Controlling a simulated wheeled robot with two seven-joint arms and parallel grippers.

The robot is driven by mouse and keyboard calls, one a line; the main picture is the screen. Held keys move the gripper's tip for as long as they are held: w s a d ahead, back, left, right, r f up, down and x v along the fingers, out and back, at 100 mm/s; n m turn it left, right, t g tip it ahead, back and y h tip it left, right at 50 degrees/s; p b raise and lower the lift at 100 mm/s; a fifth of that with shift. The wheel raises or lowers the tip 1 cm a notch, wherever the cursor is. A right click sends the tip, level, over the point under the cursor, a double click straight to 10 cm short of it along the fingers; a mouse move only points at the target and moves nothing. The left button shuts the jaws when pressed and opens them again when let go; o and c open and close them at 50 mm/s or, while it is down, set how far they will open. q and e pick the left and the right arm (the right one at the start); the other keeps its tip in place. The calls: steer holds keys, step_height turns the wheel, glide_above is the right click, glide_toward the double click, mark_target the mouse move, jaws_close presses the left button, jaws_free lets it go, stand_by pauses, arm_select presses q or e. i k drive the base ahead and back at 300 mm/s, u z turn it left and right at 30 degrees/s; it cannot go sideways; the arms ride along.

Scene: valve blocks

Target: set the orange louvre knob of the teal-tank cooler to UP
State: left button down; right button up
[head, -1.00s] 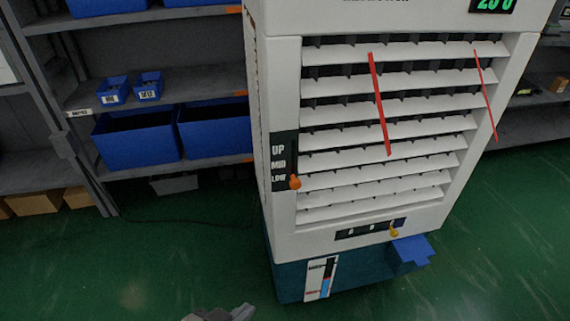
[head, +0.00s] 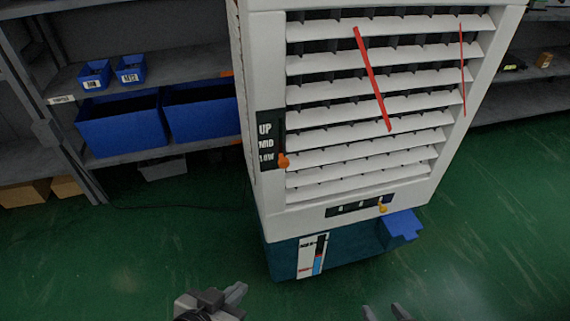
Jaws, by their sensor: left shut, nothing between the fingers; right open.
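The teal-tank cooler stands upright in the middle of the head view, with a white body (head: 262,200) and a teal tank (head: 283,262) at its base. Its orange louvre knob (head: 283,161) sits at the bottom of the black UP/MID/LOW plate (head: 265,141), beside LOW. My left gripper (head: 240,296) is at the bottom edge, below the cooler and apart from it, shut and empty. My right gripper (head: 384,314) shows only its fingertips at the bottom edge, open, apart from the cooler.
A second, yellow-orange knob (head: 383,208) is on a lower black panel. Red streamers (head: 373,78) hang over the louvres. A blue block (head: 401,227) juts from the tank's right side. Shelves with blue bins (head: 122,122) stand at left. Green floor (head: 480,230) is open at right.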

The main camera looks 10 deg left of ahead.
mark_target(284, 162)
steer(key=u, duration=1.8)
steer(key=i, duration=0.7)
steer(key=z, duration=2.2)
